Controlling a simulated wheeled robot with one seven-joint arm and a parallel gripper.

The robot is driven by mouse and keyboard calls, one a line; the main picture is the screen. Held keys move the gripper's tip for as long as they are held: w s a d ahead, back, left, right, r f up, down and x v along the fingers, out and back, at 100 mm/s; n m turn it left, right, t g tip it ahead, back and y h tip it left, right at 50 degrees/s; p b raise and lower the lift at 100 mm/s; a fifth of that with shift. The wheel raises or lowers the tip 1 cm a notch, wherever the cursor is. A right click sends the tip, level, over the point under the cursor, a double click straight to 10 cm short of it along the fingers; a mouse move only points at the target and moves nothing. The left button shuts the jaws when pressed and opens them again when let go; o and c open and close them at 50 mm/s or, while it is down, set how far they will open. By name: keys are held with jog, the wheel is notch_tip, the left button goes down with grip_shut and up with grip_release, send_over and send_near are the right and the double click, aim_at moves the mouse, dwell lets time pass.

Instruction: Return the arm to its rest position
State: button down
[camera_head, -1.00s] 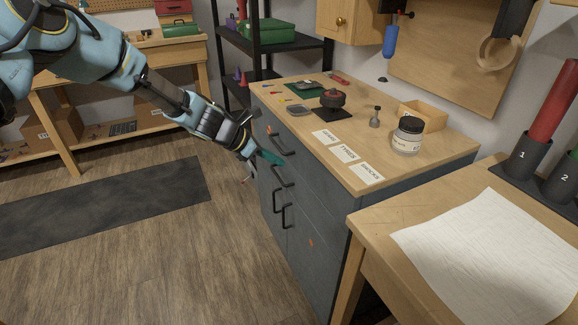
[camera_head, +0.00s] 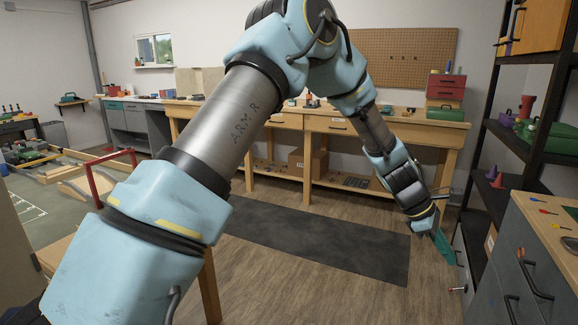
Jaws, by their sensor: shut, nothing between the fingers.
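My blue arm (camera_head: 235,120) fills the middle of the head view. It rises from the lower left, bends at the top and comes down on the right. My gripper (camera_head: 444,249) is at its lower end, low on the right, with its teal fingers shut and empty. It hangs above the floor, left of the grey drawer cabinet (camera_head: 508,262). I cannot tell the exact gap between them.
A wooden workbench (camera_head: 330,122) stands along the back wall. A dark mat (camera_head: 320,244) lies on the floor before it. A black shelf (camera_head: 535,140) with a green case (camera_head: 547,137) stands at right.

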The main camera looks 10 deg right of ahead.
jog(key=w+a+r+m+t+y, duration=0.1)
jog(key=w+a+m, duration=0.1)
jog(key=w+a, duration=0.45)
jog(key=w+a+r+m+t+y, duration=0.15)
jog(key=w+a, duration=0.25)
jog(key=a, duration=0.6)
jog(key=w+a+r+m+t+y, duration=0.1)
jog(key=w+a+r, duration=0.1)
jog(key=a, duration=1)
jog(key=w+a+r+m+t+y, duration=0.1)
jog(key=w+a+r+m+t, duration=0.1)
jog(key=a, duration=1)
jog(key=s+a+r+m+y+p, duration=0.1)
jog(key=s+a, duration=0.4)
jog(key=a, duration=0.9)
jog(key=shift+s+a+r+m+y, duration=0.2)
jog(key=shift+a+m+y, duration=0.15)
jog(key=shift+m, duration=0.4)
